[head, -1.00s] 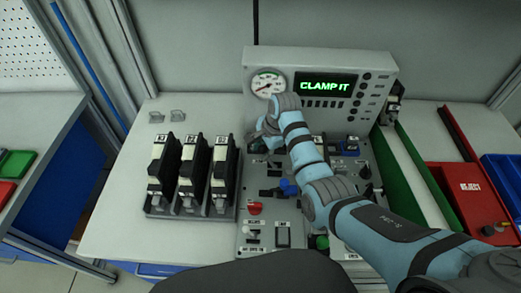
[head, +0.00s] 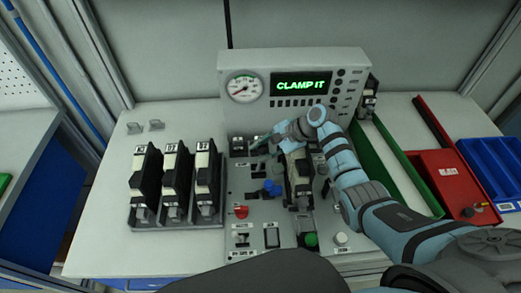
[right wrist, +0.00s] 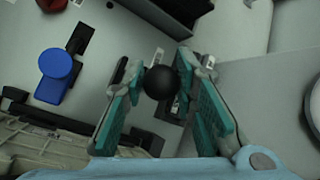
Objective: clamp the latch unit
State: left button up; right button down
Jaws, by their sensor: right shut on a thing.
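A latch unit (head: 298,178), cream and black, stands upright in the console's fixture, partly hidden by my right wrist. Part of a cream body (right wrist: 45,145), probably the same unit, shows at the lower left of the right wrist view. My right gripper (head: 263,144) reaches leftward just behind the unit, low over the console. In the right wrist view its teal pads are shut on a black ball knob (right wrist: 161,82). The knob is not clear in the head view. The display (head: 302,85) reads "CLAMP IT". My left gripper is not in view.
Several similar units stand in a rack (head: 150,224) on the left. The console (head: 228,215) carries a blue knob (head: 271,188), a red button (head: 241,212) and a green button (head: 311,240). A green-sided channel (head: 395,165) and a red reject bin (head: 450,185) lie to the right.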

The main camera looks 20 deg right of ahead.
jog(key=shift+d+f, duration=0.15)
jog(key=c, duration=1.6)
grip_release()
jog(key=shift+c, duration=0.2)
jog(key=o, duration=0.3)
jog(key=shift+o, duration=0.2)
jog(key=shift+w, duration=0.2)
jog(key=v, duration=1.2)
